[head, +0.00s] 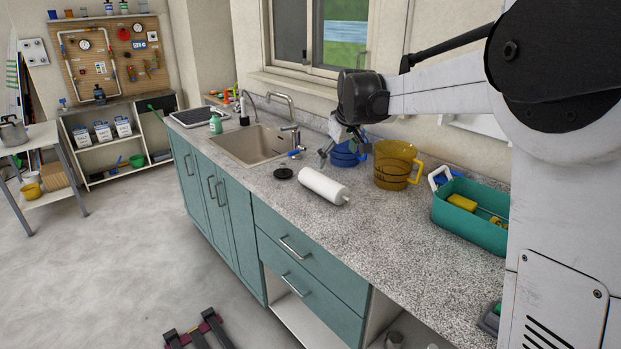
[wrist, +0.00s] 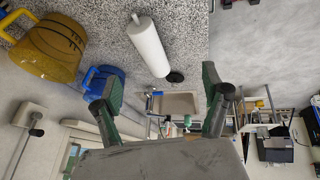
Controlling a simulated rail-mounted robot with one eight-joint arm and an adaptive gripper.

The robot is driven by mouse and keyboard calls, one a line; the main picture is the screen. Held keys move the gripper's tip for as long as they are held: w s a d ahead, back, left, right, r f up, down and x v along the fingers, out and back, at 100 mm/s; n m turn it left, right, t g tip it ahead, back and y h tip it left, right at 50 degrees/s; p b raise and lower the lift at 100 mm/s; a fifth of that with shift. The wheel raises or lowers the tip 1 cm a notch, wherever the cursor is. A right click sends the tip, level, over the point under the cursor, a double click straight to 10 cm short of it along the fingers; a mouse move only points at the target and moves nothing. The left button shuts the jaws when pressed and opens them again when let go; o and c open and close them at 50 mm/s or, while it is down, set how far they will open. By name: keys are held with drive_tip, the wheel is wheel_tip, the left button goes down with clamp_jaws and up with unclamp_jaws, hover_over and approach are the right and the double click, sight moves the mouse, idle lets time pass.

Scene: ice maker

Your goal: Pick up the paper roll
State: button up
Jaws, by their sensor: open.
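The white paper roll (head: 324,187) lies on its side on the grey speckled counter (head: 375,240), in front of the sink. It also shows in the wrist view (wrist: 149,46), beyond my fingertips and apart from them. My gripper (head: 342,146) is open and empty above the counter, behind the roll in the head view. In the wrist view the two green-tipped fingers (wrist: 162,82) are spread wide with nothing between them touching.
A blue container (head: 346,155) and an amber measuring jug (head: 393,166) stand close behind the roll. A black disc (head: 283,173) lies beside it. A teal bin (head: 470,215) is at right. The sink (head: 247,146) is at left; the front counter is clear.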

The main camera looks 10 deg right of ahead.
drive_tip(key=n+p, duration=0.1)
drive_tip(key=n, duration=0.1)
approach(323, 179)
drive_tip(key=shift+g, duration=0.3)
drive_tip(key=x, duration=0.7)
drive_tip(key=shift+w+f+p, duration=0.1)
drive_tip(key=shift+w+p, duration=0.2)
drive_tip(key=shift+w, duration=0.1)
drive_tip(key=shift+p+x, duration=0.3)
drive_tip(key=shift+x, duration=2.55)
drive_tip(key=shift+s+d, duration=0.1)
drive_tip(key=shift+s, duration=0.05)
drive_tip(key=shift+c, duration=0.5)
drive_tip(key=c, duration=1.3)
